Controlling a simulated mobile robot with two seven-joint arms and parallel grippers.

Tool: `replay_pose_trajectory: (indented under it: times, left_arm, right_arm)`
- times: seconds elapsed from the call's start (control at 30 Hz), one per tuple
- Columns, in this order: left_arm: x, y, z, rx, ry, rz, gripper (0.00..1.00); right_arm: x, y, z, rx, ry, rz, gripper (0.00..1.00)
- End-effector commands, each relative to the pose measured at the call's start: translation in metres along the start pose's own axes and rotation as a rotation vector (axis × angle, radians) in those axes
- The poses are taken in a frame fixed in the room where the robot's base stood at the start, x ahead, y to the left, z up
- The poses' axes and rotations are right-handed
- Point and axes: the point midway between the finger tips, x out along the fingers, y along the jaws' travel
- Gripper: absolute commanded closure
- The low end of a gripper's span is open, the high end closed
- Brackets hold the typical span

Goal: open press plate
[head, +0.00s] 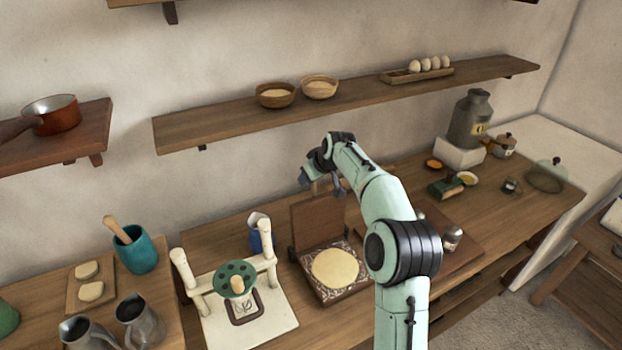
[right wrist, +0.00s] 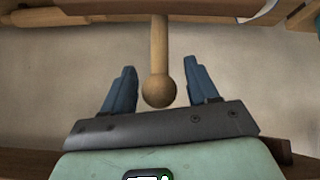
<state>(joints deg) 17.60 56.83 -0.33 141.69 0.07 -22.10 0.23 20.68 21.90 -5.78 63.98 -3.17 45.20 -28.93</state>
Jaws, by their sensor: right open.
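The wooden press stands on the counter with its upper plate (head: 318,222) raised upright at the back. Its lower plate (head: 308,272) has a patterned face and lies flat, with a round pale dough disc (head: 335,268) on it. My right gripper (head: 312,182) is at the top of the raised plate, partly hidden by its own wrist. In the right wrist view, a wooden handle (right wrist: 159,50) with a ball end lies between the open fingers of the right gripper (right wrist: 162,90), with gaps on both sides. My left gripper is not in view.
Left of the press stands a white board (head: 262,325) with upright wooden posts and a green perforated disc (head: 235,278). A blue-and-white container (head: 259,232) stands behind it. A metal shaker (head: 452,238) is to the right. A wall shelf (head: 365,100) runs above.

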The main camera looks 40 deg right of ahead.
Motion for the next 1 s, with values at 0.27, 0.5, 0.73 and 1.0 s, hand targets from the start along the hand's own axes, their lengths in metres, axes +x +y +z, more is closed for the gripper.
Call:
replay_pose_trajectory:
  times: [0.27, 0.5, 0.73, 1.0]
  left_arm:
    - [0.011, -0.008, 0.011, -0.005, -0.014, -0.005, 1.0]
    - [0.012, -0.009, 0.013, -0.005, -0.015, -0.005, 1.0]
    - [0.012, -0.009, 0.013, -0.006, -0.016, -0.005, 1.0]
    - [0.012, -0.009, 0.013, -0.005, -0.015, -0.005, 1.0]
  right_arm:
    - [-0.063, 0.0, 0.003, 0.0, -0.002, 0.001, 0.41]
    - [-0.099, 0.0, 0.003, 0.0, -0.005, 0.0, 0.41]
    - [-0.107, 0.0, 0.003, 0.0, -0.007, -0.001, 0.41]
    - [-0.107, 0.0, 0.003, 0.0, -0.006, -0.001, 0.41]
